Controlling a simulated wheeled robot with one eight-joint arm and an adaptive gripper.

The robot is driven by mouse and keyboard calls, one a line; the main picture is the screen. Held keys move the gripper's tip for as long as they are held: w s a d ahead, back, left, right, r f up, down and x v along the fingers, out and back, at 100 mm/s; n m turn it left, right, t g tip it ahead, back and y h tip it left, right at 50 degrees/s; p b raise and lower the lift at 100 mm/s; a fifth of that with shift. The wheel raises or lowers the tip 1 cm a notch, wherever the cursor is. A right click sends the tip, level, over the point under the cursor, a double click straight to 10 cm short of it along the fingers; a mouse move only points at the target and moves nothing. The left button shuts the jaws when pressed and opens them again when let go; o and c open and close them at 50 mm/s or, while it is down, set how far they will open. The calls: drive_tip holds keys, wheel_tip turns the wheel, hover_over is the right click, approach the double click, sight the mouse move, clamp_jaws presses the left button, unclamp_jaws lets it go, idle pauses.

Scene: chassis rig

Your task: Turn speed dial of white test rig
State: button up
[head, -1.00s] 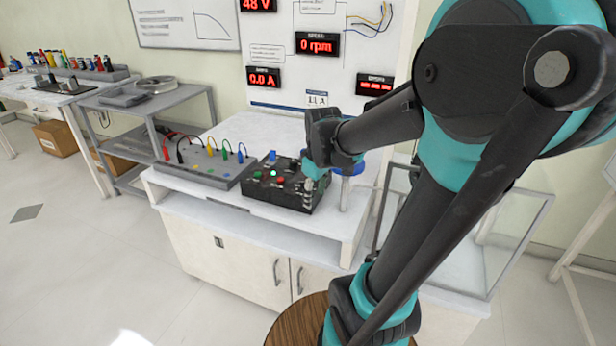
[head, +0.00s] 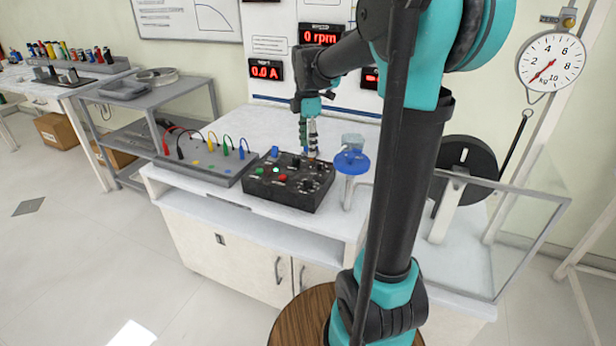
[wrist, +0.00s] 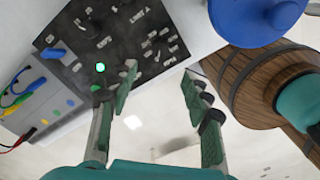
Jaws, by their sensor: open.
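The white test rig (head: 258,217) is a bench with a black control box (head: 262,190) on top. The box has several small black knobs, a blue knob (wrist: 54,51), a lit green lamp (wrist: 100,67) and red and green buttons. My gripper (head: 309,146) points down over the back right part of the box. In the wrist view my gripper (wrist: 160,82) is open, with nothing between its fingers. The left finger hides part of the box front.
A blue disc (head: 352,163) on a post stands right of the box. A grey panel (head: 205,165) with coloured leads lies to the left. Displays reading 0 rpm (head: 321,36) and 0.0 A (head: 266,69) hang behind. A clear guard (head: 500,235) and dark wheel (head: 465,175) stand right.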

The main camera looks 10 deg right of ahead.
sight(308, 179)
wheel_tip(308, 179, down, 12)
drive_tip(key=shift+f, duration=0.2)
idle(0.4)
clamp_jaws()
